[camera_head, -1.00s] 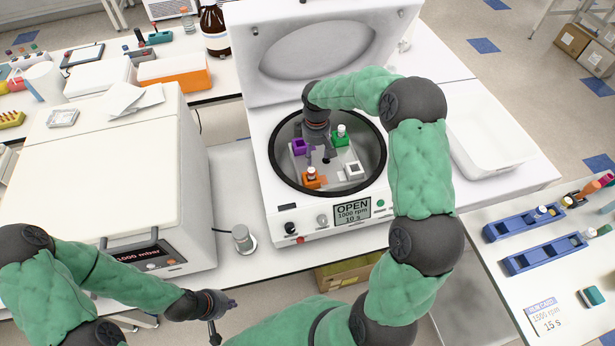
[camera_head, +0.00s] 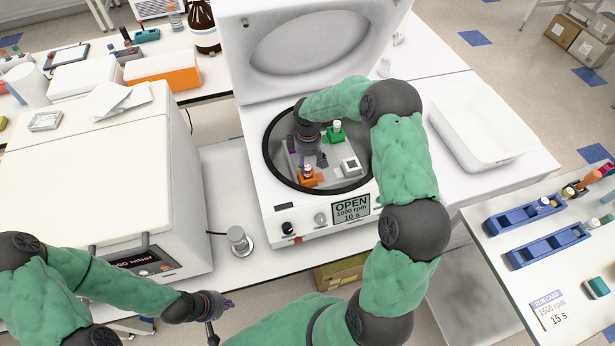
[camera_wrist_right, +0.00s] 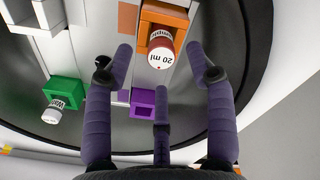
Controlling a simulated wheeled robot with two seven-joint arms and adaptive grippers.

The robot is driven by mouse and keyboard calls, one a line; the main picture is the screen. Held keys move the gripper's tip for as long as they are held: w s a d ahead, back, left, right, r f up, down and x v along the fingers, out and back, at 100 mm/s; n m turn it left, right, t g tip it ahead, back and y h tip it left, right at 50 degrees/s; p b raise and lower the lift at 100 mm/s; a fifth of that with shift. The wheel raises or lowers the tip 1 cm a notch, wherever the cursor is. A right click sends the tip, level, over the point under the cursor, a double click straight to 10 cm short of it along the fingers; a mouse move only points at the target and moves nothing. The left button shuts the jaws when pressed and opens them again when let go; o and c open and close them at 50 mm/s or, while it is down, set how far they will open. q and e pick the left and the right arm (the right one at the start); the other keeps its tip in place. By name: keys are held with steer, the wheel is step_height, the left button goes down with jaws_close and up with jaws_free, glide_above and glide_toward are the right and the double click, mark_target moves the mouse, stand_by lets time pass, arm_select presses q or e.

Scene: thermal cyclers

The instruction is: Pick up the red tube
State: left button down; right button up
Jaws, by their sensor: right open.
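The same tube shows small in the head view (camera_head: 307,170). My right gripper (camera_wrist_right: 160,64) is open. Its purple fingers spread on either side of the tube in the wrist view, with one finger below it; I cannot see any contact. In the head view, my right gripper (camera_head: 311,155) is over the bowl and hides part of the rotor. My left gripper (camera_head: 220,305) is low at the left, away from the centrifuge; its finger opening is unclear.
A green holder (camera_head: 335,133) with a white-capped tube, a white holder (camera_head: 350,166) and a purple holder (camera_wrist_right: 148,101) share the rotor. A white tray (camera_head: 482,125) and blue racks (camera_head: 548,244) stand at right.

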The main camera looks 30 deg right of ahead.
mark_target(307, 167)
step_height(307, 167, down, 4)
steer(key=c, duration=1.1)
